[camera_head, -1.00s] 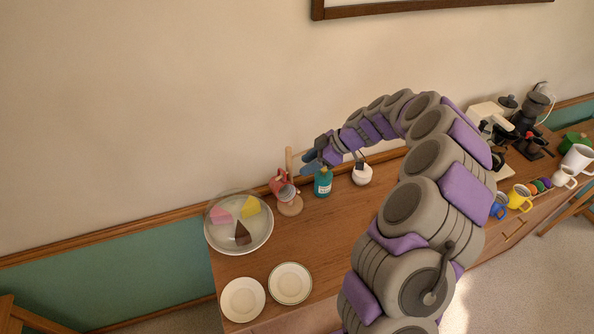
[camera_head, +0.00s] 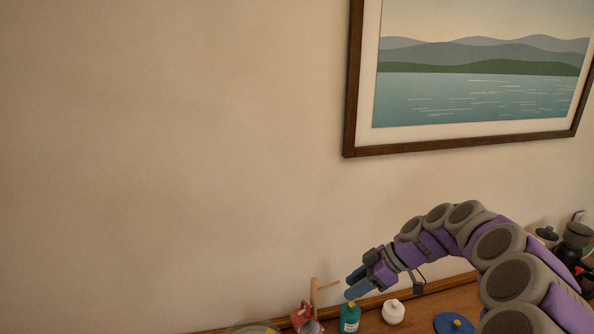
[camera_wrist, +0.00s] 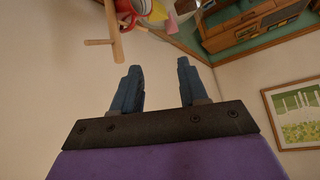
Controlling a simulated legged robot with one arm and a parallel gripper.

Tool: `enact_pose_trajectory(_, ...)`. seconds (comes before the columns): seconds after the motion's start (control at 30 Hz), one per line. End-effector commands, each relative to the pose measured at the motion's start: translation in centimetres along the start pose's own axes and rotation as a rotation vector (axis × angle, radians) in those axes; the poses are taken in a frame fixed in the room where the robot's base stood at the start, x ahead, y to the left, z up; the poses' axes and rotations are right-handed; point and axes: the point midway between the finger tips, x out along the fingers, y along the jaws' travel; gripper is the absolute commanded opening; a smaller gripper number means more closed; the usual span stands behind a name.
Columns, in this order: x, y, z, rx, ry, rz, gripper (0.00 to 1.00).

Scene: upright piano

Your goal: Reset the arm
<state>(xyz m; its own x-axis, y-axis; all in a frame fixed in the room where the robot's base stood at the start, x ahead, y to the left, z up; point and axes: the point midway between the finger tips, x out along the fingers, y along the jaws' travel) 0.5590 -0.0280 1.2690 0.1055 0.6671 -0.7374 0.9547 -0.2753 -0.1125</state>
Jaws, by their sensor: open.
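My gripper (camera_head: 352,284) is in the lower right of the head view, at the end of my curved purple and grey arm. It points left, in front of the wall and just above the teal bottle (camera_head: 349,318). In the wrist view the two blue fingers (camera_wrist: 158,72) are spread apart with nothing between them. I cannot tell from the head view whether a finger touches the bottle's top.
A wooden stand (camera_head: 314,296), a red item (camera_head: 302,316), a white pot (camera_head: 393,312) and a blue round item (camera_head: 453,323) sit on the wooden top near my gripper. A framed lake picture (camera_head: 470,95) hangs above. The upper left wall is bare.

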Motion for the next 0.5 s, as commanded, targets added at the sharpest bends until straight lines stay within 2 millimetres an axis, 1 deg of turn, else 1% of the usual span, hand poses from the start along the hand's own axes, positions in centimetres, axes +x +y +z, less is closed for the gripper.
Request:
enact_pose_trajectory(0.03,0.5,-1.8,-1.1,0.018,-0.018,-0.017,0.43)
enact_pose_trajectory(0.07,0.8,-3.0,-1.6,0.041,-0.032,-0.029,0.43)
enact_pose_trajectory(0.1,1.1,-4.7,-2.4,0.07,-0.055,-0.043,0.43)
enact_pose_trajectory(0.17,1.6,-7.0,-3.0,0.119,-0.093,-0.058,0.43)
enact_pose_trajectory(0.2,1.9,-8.8,-3.3,0.151,-0.122,-0.066,0.43)
enact_pose_trajectory(0.23,2.1,-9.9,-3.4,0.178,-0.144,-0.069,0.43)
enact_pose_trajectory(0.27,2.3,-11.0,-3.5,0.205,-0.166,-0.07,0.43)
enact_pose_trajectory(0.3,2.5,-12.7,-3.4,0.242,-0.198,-0.071,0.43)
enact_pose_trajectory(0.37,2.9,-14.9,-3.1,0.302,-0.246,-0.065,0.43)
enact_pose_trajectory(0.4,3.1,-16.5,-2.7,0.342,-0.28,-0.057,0.43)
enact_pose_trajectory(0.47,3.4,-18.7,-1.9,0.407,-0.331,-0.038,0.43)
enact_pose_trajectory(0.5,3.6,-20.2,-1.3,0.452,-0.366,-0.022,0.43)
